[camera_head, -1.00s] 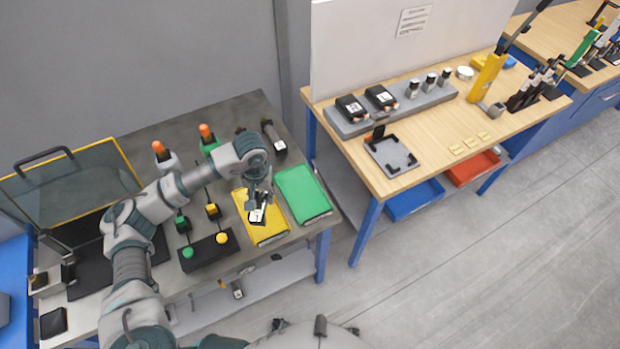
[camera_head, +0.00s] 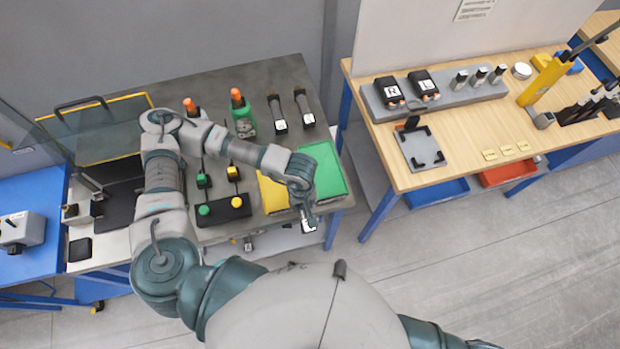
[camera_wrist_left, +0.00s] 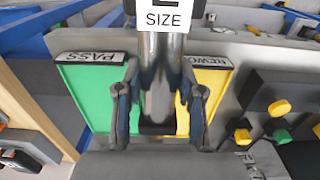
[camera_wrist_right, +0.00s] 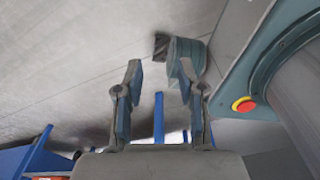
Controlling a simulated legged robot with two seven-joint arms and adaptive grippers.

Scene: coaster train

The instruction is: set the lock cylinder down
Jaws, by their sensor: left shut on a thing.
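My left gripper (camera_head: 304,205) is shut on the lock cylinder (camera_wrist_left: 163,80), a dark shiny metal piece with a white label whose readable word is SIZE. In the head view the held piece (camera_head: 308,225) hangs at the front edge of the dark table, in front of the trays. The left wrist view shows the green PASS tray (camera_wrist_left: 88,100) and the yellow REWORK tray (camera_wrist_left: 208,88) beyond it. In the head view the green tray (camera_head: 328,172) is right of the yellow tray (camera_head: 273,195), which my arm partly covers. My right gripper (camera_wrist_right: 160,72) is open and empty, above the floor.
A black button box (camera_head: 222,210) stands left of the yellow tray. Two dark labelled tools (camera_head: 278,115) and orange-topped devices (camera_head: 242,115) stand at the back. The wooden bench (camera_head: 470,135) is to the right, beyond a gap, with a grey rack (camera_head: 445,97) and a phone-like holder (camera_head: 420,150).

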